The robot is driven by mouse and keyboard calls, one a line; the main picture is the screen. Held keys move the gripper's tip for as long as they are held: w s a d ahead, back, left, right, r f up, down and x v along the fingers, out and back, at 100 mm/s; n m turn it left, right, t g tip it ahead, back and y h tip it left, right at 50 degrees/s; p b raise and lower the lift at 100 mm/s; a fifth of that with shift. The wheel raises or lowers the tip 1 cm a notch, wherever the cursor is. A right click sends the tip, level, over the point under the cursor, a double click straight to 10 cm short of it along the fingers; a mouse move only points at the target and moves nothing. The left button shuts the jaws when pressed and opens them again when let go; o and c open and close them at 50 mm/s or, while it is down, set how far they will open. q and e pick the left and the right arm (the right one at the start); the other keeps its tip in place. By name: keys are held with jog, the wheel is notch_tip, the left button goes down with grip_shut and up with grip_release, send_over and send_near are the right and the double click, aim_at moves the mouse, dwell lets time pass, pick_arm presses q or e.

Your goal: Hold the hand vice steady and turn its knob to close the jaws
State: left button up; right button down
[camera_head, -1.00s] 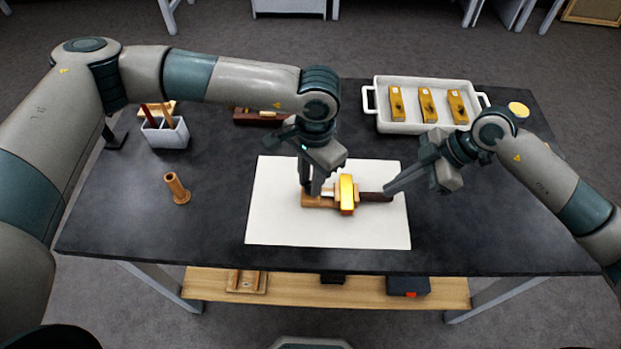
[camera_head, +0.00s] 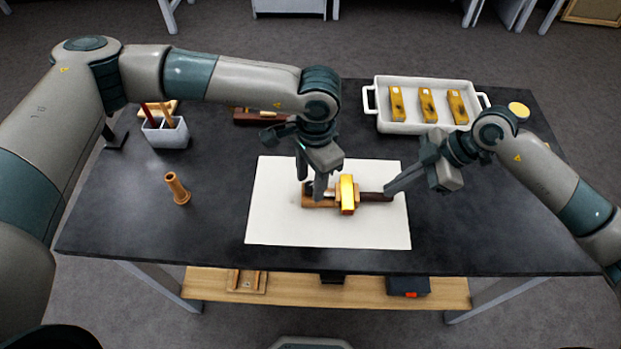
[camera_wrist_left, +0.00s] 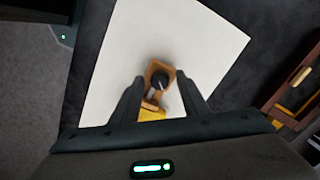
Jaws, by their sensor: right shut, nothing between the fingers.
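The wooden hand vice (camera_head: 318,201) lies on a white sheet (camera_head: 275,225), with a gold fragment (camera_head: 347,195) across its jaws and a dark handle (camera_head: 374,197) to the right. Its dark round knob (camera_wrist_left: 160,80) with a pale mark shows in the left wrist view. My left gripper (camera_head: 311,189) is open over the vice's left end, its fingers on either side of the knob with gaps. My right gripper (camera_head: 387,192) is shut with nothing between its fingers. Its tips are at the handle's right end; I cannot tell whether they touch it.
A white tray (camera_head: 372,112) with three gold pieces stands at the back right, near a small round yellow-topped item (camera_head: 519,109). The dark table (camera_head: 220,190) is clear around the sheet.

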jog(key=shift+f, duration=0.2)
pick_arm(q)
notch_tip(320, 180, up, 12)
jog(key=shift+d, duration=0.3)
dwell(0.4)
pick_arm(e)
jog(key=shift+r, duration=0.2)
jog(key=shift+r, duration=0.5)
pick_arm(q)
jog(key=shift+w, duration=0.1)
pick_arm(e)
jog(key=shift+r, duration=2.45)
jog(key=v, duration=1.2)
